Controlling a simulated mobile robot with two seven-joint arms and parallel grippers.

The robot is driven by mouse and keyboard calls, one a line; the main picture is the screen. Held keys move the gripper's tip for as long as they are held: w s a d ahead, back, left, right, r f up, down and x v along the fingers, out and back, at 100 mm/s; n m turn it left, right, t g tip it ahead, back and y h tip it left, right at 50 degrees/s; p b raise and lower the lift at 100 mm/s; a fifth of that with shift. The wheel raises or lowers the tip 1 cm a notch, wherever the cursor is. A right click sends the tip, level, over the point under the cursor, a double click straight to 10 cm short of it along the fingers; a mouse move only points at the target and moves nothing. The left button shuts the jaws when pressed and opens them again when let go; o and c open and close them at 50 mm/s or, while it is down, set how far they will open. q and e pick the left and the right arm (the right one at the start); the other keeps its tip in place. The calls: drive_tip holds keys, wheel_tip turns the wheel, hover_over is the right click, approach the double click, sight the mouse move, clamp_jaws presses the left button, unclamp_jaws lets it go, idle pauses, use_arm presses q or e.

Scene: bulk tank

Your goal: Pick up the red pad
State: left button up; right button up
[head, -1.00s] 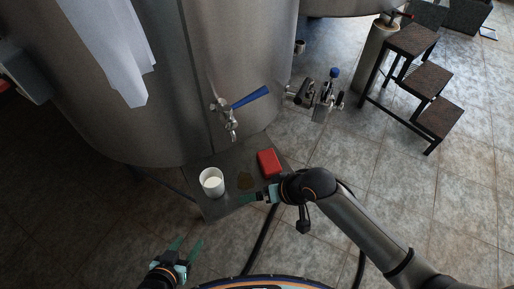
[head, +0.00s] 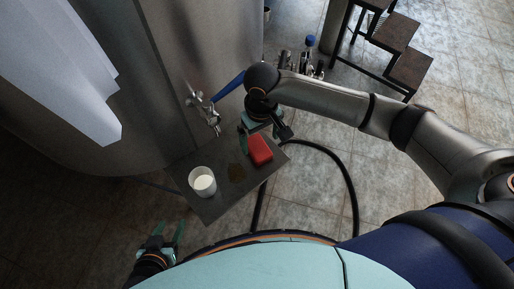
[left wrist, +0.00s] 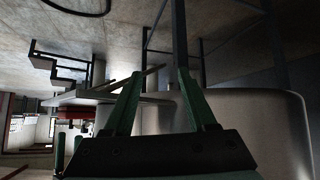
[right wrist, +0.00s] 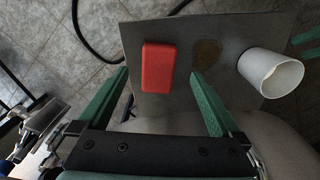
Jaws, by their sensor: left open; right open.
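The red pad (head: 260,149) lies flat on the grey shelf (head: 214,206) below the tank's tap. It also shows in the right wrist view (right wrist: 158,67), between and beyond the fingertips. My right gripper (right wrist: 160,76) is open and empty, with one green finger on each side of the pad in that view. In the head view my right gripper (head: 258,128) is just behind the pad, partly hidden by its own arm; I cannot tell its exact height. My left gripper (head: 168,232) is open and empty, low at the left, apart from the shelf.
A white cup (head: 202,182) with white liquid stands on the shelf, left of the pad. A brown wet patch (head: 237,173) lies between them. The tap (head: 205,110) with a blue handle juts from the steel tank (head: 200,45). Black steps (head: 395,35) stand at the back right.

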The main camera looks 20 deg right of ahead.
sight(260, 150)
drive_tip(key=shift+f, duration=0.8)
drive_tip(key=f, duration=0.2)
drive_tip(key=f+b, duration=0.1)
drive_tip(key=f, duration=0.1)
drive_tip(key=shift+w+d+f, duration=0.1)
drive_tip(key=shift+w+f, duration=0.1)
drive_tip(key=shift+f, duration=0.45)
use_arm(q)
drive_tip(key=shift+w+d+f, duration=0.15)
drive_tip(key=shift+w+d, duration=0.3)
use_arm(e)
drive_tip(key=c, duration=1.4)
drive_tip(key=shift+o, duration=0.2)
drive_tip(key=shift+r, duration=0.2)
